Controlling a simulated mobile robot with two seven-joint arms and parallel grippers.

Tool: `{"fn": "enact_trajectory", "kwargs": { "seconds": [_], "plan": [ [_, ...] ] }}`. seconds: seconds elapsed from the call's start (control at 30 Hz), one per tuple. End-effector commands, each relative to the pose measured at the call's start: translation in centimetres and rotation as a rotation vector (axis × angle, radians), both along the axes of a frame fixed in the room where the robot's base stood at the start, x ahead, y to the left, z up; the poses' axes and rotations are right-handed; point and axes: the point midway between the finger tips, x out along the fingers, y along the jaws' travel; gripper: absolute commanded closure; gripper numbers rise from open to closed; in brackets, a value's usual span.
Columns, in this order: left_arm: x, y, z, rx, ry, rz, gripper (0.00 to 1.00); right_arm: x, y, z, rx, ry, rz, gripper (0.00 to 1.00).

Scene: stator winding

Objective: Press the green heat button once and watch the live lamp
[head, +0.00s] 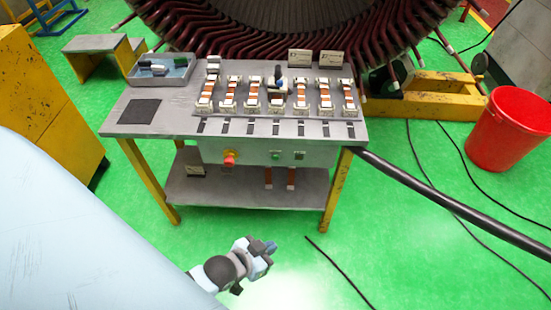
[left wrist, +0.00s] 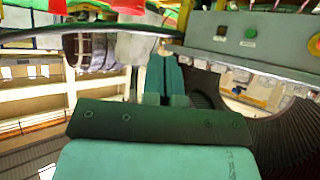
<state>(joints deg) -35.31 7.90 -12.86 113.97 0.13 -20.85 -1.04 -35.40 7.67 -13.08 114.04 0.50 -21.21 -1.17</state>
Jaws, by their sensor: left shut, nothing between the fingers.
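The green heat button (head: 276,155) sits on the front of the grey control box under the bench top. My left gripper (head: 268,248) is shut and empty, in the air in front of and below the box, apart from the button. Its closed fingers also show in the left wrist view (left wrist: 167,78). My right gripper is not in view.
A red emergency stop (head: 230,158) with a yellow base sits left of the green button. The bench (head: 180,112) carries a row of white and copper fixtures and a grey tray (head: 178,81). A thick black cable (head: 440,198) runs off right. A red bucket (head: 507,127) stands at right.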

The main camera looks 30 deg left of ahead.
Motion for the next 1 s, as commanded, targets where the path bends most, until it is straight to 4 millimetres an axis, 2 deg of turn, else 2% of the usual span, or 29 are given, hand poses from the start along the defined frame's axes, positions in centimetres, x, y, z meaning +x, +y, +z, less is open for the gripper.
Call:
{"fn": "enact_trajectory", "kwargs": {
  "seconds": [0.17,0.3,0.5,0.6,0.8,1.0],
  "plan": [
    [3.8,2.5,-3.7,0.067,-0.123,0.013,1.0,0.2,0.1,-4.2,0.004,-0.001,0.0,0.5],
    [9.1,5.9,-7.1,0.166,-0.313,0.017,1.0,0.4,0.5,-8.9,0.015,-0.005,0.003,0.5],
    [15.9,10.3,-9.8,0.307,-0.588,-0.019,1.0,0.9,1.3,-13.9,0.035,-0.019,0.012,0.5],
    [18.4,11.9,-10.4,0.365,-0.691,-0.047,1.0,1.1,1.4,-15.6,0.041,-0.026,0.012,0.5],
    [21.0,13.5,-10.6,0.436,-0.811,-0.096,1.0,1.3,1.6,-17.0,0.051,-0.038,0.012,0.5],
    [21.6,13.9,-10.3,0.453,-0.838,-0.11,1.0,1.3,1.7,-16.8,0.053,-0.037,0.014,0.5]
  ]
}}
